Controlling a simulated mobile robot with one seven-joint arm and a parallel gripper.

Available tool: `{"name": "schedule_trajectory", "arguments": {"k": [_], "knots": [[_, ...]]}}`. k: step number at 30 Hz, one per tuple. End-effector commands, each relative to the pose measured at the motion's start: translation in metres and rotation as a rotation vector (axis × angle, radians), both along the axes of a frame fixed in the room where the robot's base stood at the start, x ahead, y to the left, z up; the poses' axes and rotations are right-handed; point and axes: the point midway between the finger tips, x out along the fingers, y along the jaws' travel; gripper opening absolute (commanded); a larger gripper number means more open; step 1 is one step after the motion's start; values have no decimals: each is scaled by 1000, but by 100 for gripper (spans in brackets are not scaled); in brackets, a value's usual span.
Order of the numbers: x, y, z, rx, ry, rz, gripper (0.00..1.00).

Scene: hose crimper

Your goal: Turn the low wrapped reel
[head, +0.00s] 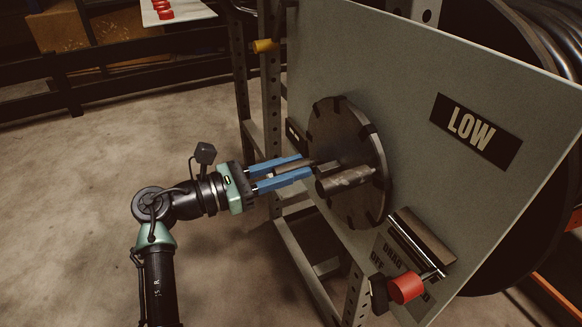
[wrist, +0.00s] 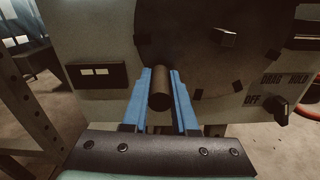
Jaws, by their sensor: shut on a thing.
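The reel's round dark disc (head: 347,125) stands upright on a grey panel (head: 420,75) with a black LOW label (head: 476,136). The disc also shows in the wrist view (wrist: 190,35), with dark marks around its rim. My gripper (head: 307,166) reaches in from the left, its blue fingers shut on a brown cylindrical handle (wrist: 160,97) near the disc's left side. Its round end faces the wrist camera between the fingers. The wrapped part behind the panel is mostly hidden.
A perforated metal post (head: 270,100) stands left of the panel. Dark hose coils (head: 545,40) show at upper right. The concrete floor (head: 90,190) at left is clear.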

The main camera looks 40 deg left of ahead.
Motion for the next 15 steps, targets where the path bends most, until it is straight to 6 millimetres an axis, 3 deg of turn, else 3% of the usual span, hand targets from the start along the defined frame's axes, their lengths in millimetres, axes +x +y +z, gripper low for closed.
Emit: {"name": "schedule_trajectory", "arguments": {"k": [15], "knots": [[-2,-2,-1,-91,41,0,0]]}}
